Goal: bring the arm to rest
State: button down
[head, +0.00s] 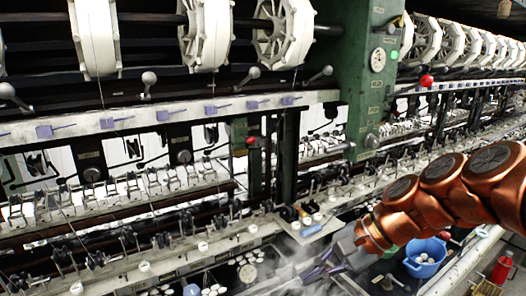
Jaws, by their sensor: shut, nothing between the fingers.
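My arm, copper-orange, reaches in from the right edge of the head view and bends down toward the lower middle. My grey gripper (316,270) is at its end, over the basins in front of the reeling machine (360,90). Its fingers are shut with nothing seen between them. The gripper is small and partly blurred by pale haze, so its exact height over the basin is hard to tell.
A dark basin (232,274) with white cocoons lies left of my gripper. A small shelf (318,228) with white pieces is just behind it. A blue bucket (425,250) and a red container (502,268) stand right, beyond and below the arm.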

jog(key=s+d+f+n+g+h, duration=0.1)
jog(key=s+d+f+n+h, duration=0.1)
jog(key=s, duration=0.4)
jog(key=s+d+f+n+g+h, duration=0.1)
jog(key=s+d+f+n+h, duration=0.2)
jog(key=s+f, duration=0.3)
jog(key=s+d+f+n+g+h, duration=0.1)
jog(key=s+d+f+n+h, duration=0.2)
jog(key=s, duration=0.5)
notch_tip(320, 180, down, 2)
jog(key=shift+f+n+b, duration=0.1)
jog(key=shift+n+b, duration=0.25)
jog(key=shift+n, duration=0.35)
jog(key=shift+d, duration=0.1)
